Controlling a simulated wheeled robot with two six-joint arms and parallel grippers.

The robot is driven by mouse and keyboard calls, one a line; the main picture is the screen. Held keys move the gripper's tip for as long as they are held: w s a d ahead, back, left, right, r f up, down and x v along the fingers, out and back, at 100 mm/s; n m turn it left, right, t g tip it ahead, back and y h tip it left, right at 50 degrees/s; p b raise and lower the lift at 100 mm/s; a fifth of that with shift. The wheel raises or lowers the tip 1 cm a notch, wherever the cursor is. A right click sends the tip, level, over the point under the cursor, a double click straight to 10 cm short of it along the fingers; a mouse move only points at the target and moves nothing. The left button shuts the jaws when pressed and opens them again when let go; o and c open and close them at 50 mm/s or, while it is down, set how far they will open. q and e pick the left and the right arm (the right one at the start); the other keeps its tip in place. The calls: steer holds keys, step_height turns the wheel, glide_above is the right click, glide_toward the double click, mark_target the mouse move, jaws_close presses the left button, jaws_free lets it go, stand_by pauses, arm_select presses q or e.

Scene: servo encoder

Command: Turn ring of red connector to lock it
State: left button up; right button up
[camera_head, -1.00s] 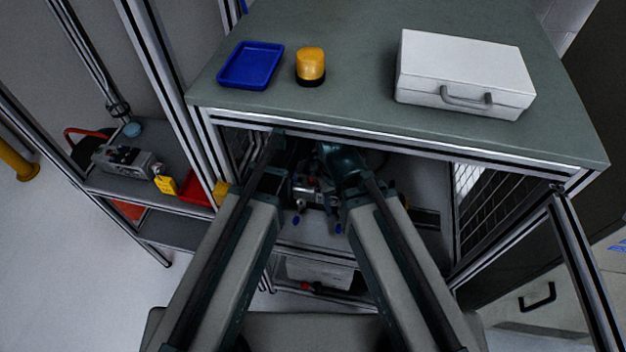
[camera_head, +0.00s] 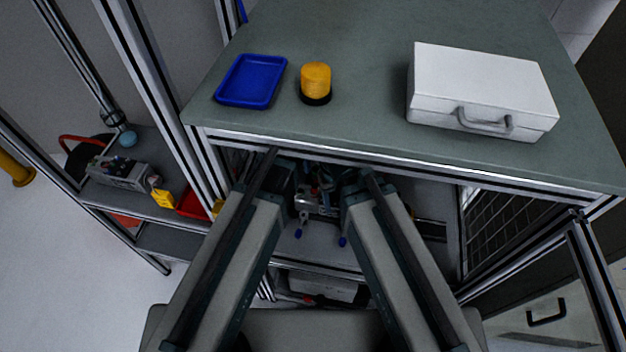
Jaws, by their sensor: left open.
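A small metallic unit (camera_head: 318,205) sits inside the cabinet under the green top, between my two forearms. Parts with blue tips (camera_head: 298,233) hang at its front. The red connector and its ring cannot be made out; dark shade and my arms cover much of that spot. My left gripper (camera_head: 321,181) is open, small and dim, close to the unit; contact cannot be told. My right arm (camera_head: 385,225) reaches into the same opening from the right, and its gripper is hidden by the arm and the cabinet edge.
The tabletop edge (camera_head: 400,164) lies just above my wrists. On the top are a blue tray (camera_head: 251,80), an orange beacon (camera_head: 316,82) and a white case (camera_head: 482,90). A side shelf at left holds a grey device (camera_head: 120,172). Frame posts stand both sides.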

mark_target(315, 185)
arm_select(q)
steer(key=shift+w, duration=0.1)
steer(key=shift+f, duration=0.15)
step_height(315, 185, down, 14)
steer(key=b, duration=1.4)
steer(key=shift+r, duration=0.2)
steer(key=shift+c, duration=0.2)
jaws_close()
